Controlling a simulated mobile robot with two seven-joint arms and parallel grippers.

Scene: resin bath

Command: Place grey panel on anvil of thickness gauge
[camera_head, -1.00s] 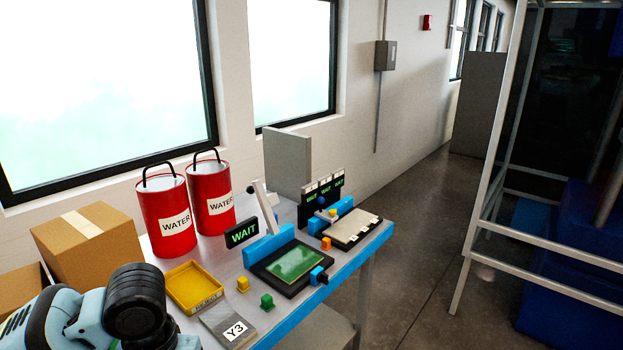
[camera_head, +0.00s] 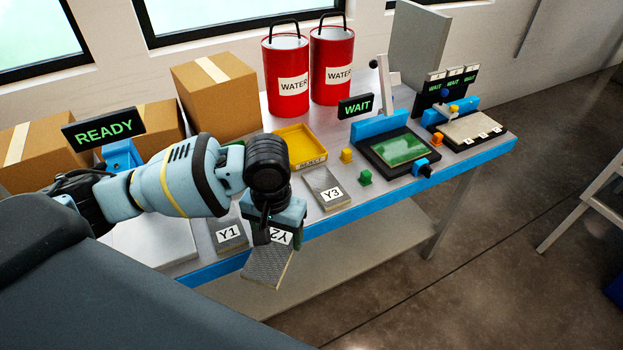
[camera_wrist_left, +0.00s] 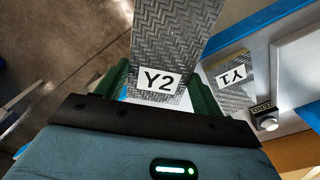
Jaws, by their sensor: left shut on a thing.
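The grey panel labelled Y2 (camera_head: 268,266) has a woven-looking surface and hangs tilted at the table's front edge. My left gripper (camera_head: 272,228) is shut on its labelled end. In the left wrist view the Y2 panel (camera_wrist_left: 176,32) sits between the green fingers of the gripper (camera_wrist_left: 158,88). Two similar grey panels, Y1 (camera_head: 228,234) and Y3 (camera_head: 328,190), lie on the table on either side of it. A blue stand with a READY sign (camera_head: 104,130) is at the left, partly behind my arm. I cannot tell which part is the gauge's anvil. My right gripper is not in view.
A yellow tray (camera_head: 298,147), cardboard boxes (camera_head: 215,98) and two red water buckets (camera_head: 287,78) stand behind. A station with a green panel (camera_head: 403,150) and WAIT sign (camera_head: 356,106) is at the right. A white slab (camera_head: 155,248) lies at the left.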

